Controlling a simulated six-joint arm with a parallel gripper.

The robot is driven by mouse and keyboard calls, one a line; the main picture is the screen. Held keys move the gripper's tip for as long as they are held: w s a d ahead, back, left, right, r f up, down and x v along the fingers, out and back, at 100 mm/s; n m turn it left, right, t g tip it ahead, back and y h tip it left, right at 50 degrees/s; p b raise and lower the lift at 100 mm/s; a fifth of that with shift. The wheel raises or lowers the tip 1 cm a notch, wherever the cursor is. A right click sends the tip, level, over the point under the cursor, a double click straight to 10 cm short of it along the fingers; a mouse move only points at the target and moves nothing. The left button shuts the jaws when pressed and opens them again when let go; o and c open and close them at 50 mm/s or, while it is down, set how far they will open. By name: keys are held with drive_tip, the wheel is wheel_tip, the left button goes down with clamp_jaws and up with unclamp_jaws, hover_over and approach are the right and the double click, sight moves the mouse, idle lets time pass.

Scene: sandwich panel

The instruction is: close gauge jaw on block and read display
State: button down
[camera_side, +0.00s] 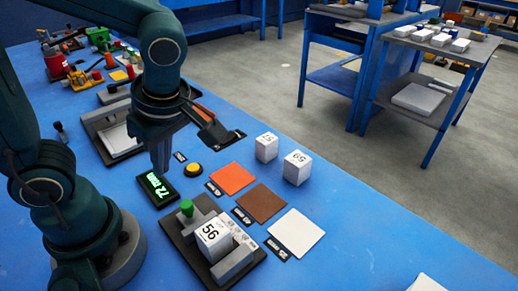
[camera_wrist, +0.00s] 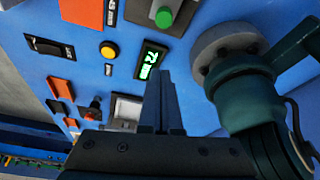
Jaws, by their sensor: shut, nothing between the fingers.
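The gauge (camera_side: 262,254) is a dark plate with grey jaws and a green knob (camera_side: 187,207). A white block marked 56 (camera_side: 212,240) stands between the jaws; I cannot tell whether both touch it. The display (camera_side: 157,188) glows green, with digits seeming to start with 72; the rest is unclear. My gripper (camera_side: 161,170) is shut and empty, pointing down close to the display, behind the knob and apart from it. In the wrist view my fingertips (camera_wrist: 161,75) are together below the display (camera_wrist: 150,59), with the knob (camera_wrist: 164,17) farther up.
A yellow button (camera_side: 193,169) is right of my gripper. Two more numbered white blocks (camera_side: 267,147) (camera_side: 298,167) stand beyond the orange (camera_side: 232,178), brown (camera_side: 261,200) and white (camera_side: 296,233) squares. A framed device (camera_side: 112,133) stands behind.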

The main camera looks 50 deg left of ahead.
sight(192, 216)
drive_tip(key=x, duration=0.7)
drive_tip(key=shift+s, duration=0.1)
drive_tip(key=shift+w+d, duration=0.3)
drive_tip(key=shift+d, duration=0.4)
drive_tip(key=shift+w+d, duration=0.15)
drive_tip(key=shift+d, duration=0.45)
drive_tip(key=shift+w+d, duration=0.15)
drive_tip(key=shift+d, duration=0.45)
drive_tip(key=shift+d, duration=0.1)
